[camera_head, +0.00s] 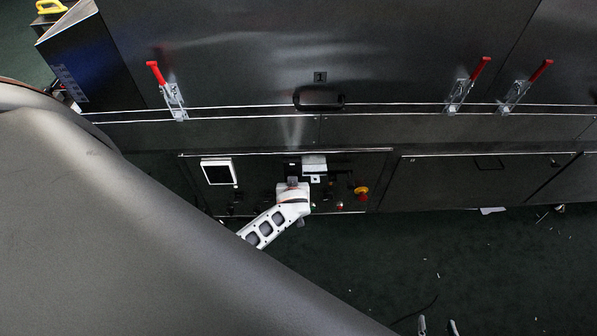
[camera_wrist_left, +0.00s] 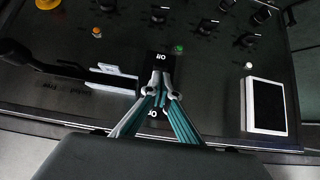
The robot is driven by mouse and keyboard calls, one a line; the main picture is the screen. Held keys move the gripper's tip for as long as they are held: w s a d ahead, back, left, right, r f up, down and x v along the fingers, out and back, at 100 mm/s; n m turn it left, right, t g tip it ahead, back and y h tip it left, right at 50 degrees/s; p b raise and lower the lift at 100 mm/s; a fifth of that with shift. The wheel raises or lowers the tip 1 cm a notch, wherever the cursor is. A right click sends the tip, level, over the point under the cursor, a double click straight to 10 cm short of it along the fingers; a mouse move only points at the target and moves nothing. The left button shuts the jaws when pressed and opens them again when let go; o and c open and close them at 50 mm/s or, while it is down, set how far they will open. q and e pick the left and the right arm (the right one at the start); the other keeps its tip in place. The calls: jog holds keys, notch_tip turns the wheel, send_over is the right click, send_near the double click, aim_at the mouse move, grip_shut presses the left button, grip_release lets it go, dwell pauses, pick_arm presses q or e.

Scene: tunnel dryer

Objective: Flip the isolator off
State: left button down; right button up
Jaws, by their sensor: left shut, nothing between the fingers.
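A dark control panel (camera_wrist_left: 215,65) fills the left wrist view. On it is a black plate marked "Off" (camera_wrist_left: 161,60). A second "Off" mark shows lower, between my fingers. My left gripper (camera_wrist_left: 160,92) is shut and empty, its fingertips over this plate and hiding its middle, so the switch handle there is not clear. I cannot tell whether they touch. In the head view my white left wrist (camera_head: 293,196) covers that part of the panel. My right gripper (camera_head: 437,325) is open and empty at the bottom edge, over the floor.
A white-framed screen (camera_head: 218,172) and a red emergency stop on yellow (camera_head: 361,192) flank the working spot. Several knobs and a black lever (camera_wrist_left: 50,68) sit nearby on the panel. Red-handled clamps (camera_head: 458,90) line the machine above. The floor (camera_head: 400,262) in front is mostly clear.

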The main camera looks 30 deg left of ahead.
pick_arm(q)
jog(key=shift+r+p, duration=0.65)
jog(key=shift+r, duration=0.2)
pick_arm(e)
jog(key=shift+w+a+r, duration=0.1)
jog(key=shift+w+r, duration=0.15)
jog(key=shift+r, duration=0.3)
jog(key=shift+w+r, duration=0.2)
jog(key=shift+r, duration=0.35)
jog(key=shift+w+t, duration=0.1)
jog(key=shift+t, duration=0.2)
pick_arm(q)
jog(key=v, duration=1.2)
pick_arm(e)
jog(key=shift+s+f, duration=0.1)
jog(key=shift+s, duration=0.1)
